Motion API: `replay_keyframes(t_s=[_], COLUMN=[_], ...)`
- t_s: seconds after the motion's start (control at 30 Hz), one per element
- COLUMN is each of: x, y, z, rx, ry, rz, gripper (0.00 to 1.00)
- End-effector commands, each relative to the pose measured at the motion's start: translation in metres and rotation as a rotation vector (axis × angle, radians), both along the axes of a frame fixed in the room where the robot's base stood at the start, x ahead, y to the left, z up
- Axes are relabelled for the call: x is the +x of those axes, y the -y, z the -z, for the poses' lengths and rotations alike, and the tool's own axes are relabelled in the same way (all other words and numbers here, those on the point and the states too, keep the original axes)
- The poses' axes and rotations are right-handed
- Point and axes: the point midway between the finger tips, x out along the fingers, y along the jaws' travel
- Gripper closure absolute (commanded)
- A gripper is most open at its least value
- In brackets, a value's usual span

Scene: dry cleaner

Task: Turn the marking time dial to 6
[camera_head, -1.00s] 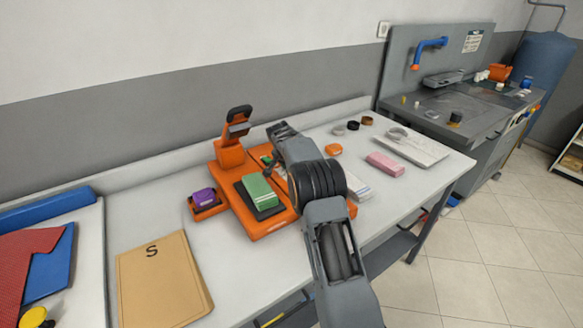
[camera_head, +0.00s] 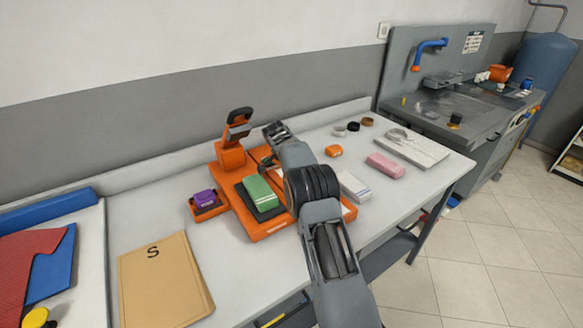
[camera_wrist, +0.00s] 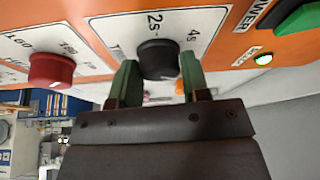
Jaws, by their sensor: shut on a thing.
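The black dial (camera_wrist: 157,60) sits on a white label plate on the front of the orange machine in the wrist view. The plate reads "2s" above the dial and "4s" to its right, with partly hidden lettering at left. A "6" mark and the dial's pointer cannot be made out. My gripper (camera_wrist: 158,82) has its two green fingers on either side of the dial, shut on it. In the head view the orange machine (camera_head: 226,158) stands on the white table, and my arm hides the dial and the gripper.
A red knob (camera_wrist: 50,70) sits left of the dial, on its own label plate. A green block (camera_head: 260,192) lies on the machine's black pad.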

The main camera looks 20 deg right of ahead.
Motion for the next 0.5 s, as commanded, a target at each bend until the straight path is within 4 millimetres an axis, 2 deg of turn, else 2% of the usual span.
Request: replay_keyframes(t_s=[0.13,0.17,0.37,0.5], x=[0.0000,0.0000,0.0000,0.0000], y=[-0.0003,-0.0003,-0.0001,-0.0001], z=[0.0002,0.0002,0.0002,0.0001], rx=[0.001,0.001,0.001,0.000], ry=[0.001,0.001,0.000,0.001], rz=[0.000,0.000,-0.001,-0.001], gripper=[0.81,0.55,0.35,0.34])
